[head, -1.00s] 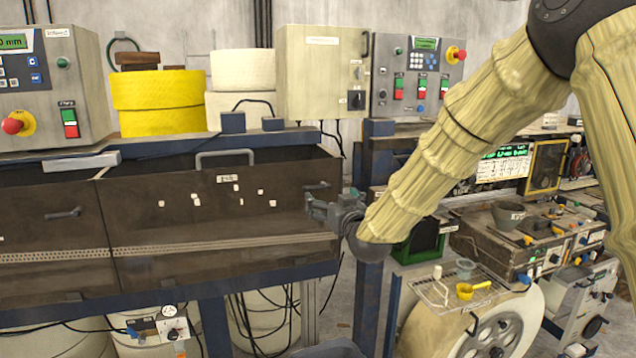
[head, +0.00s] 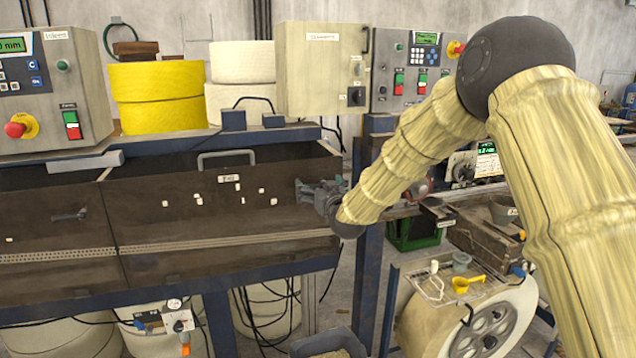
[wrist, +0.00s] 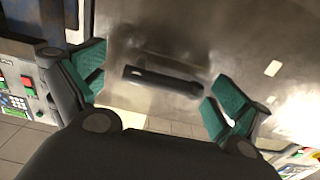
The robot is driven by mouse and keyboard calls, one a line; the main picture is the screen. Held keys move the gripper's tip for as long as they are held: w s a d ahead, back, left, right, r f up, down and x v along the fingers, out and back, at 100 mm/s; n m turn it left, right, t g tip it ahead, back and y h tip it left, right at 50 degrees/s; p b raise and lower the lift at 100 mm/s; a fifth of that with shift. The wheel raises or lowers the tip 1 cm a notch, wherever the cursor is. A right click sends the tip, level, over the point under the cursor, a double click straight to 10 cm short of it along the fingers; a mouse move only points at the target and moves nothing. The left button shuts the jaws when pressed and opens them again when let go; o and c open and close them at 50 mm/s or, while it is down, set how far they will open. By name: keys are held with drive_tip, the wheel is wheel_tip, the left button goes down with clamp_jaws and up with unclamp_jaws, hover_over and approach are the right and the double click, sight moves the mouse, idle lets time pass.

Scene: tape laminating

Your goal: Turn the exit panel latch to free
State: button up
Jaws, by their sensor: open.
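The exit panel (head: 225,225) is a dark, worn metal panel with a U-shaped handle on its top edge. Its latch (wrist: 165,80) is a short dark bar, lying nearly level across the wrist view, with a round end at the right. My gripper (head: 304,192) is at the panel's right end and hides the latch in the head view. In the wrist view my gripper (wrist: 155,88) is open, its green-padded fingers on either side of the latch. I see space between both pads and the bar. I cannot tell how far the latch stands in depth.
A similar latch (head: 68,215) sits on the panel to the left. A blue upright post (head: 368,240) stands just right of my gripper. A grey control box (head: 408,75) and a beige cabinet (head: 322,75) are above. A spool with a small tray (head: 435,285) is lower right.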

sight(325, 173)
drive_tip(key=shift+w, duration=0.1)
drive_tip(key=c, duration=1.1)
drive_tip(key=shift+m+b, duration=0.3)
drive_tip(key=shift+b, duration=0.25)
drive_tip(key=m+b, duration=0.2)
drive_tip(key=b, duration=0.2)
drive_tip(key=shift+r, duration=0.1)
drive_tip(key=m+b, duration=0.4)
drive_tip(key=r+m+b, duration=0.1)
drive_tip(key=m+b, duration=0.1)
drive_tip(key=shift+w+d+b, duration=0.2)
drive_tip(key=shift+d+b, duration=0.2)
drive_tip(key=m+b, duration=0.4)
drive_tip(key=b, duration=0.1)
drive_tip(key=shift+w+d+r+m, duration=0.1)
drive_tip(key=shift+d+r+m, duration=0.2)
drive_tip(key=shift+d+r, duration=0.1)
drive_tip(key=m+b, duration=0.2)
drive_tip(key=d+m+b, duration=0.1)
drive_tip(key=m+b, duration=0.1)
drive_tip(key=shift+w+r+m, duration=0.15)
drive_tip(key=shift+r+m, duration=0.05)
drive_tip(key=shift+m, duration=0.1)
